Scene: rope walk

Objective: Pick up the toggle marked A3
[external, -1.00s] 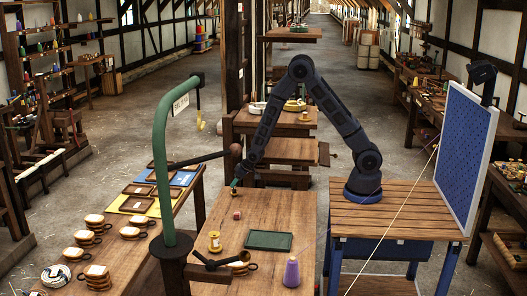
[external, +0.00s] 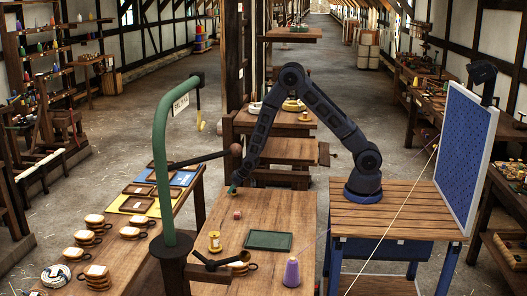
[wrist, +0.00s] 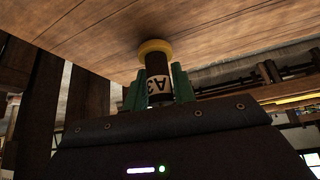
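The toggle marked A3 (wrist: 157,76) shows in the wrist view as a dark pin with a white label and a yellow collar. Its collar is against the wooden tabletop, which is at the top of that tilted view. The green fingers of my gripper (wrist: 159,90) stand on either side of the pin, very close to it. I cannot tell whether they press on it. In the external view my gripper (external: 233,188) is low over the far left part of the worktable (external: 285,215). The toggle is hidden there.
A green post (external: 160,150) with a dark lever rises at left.

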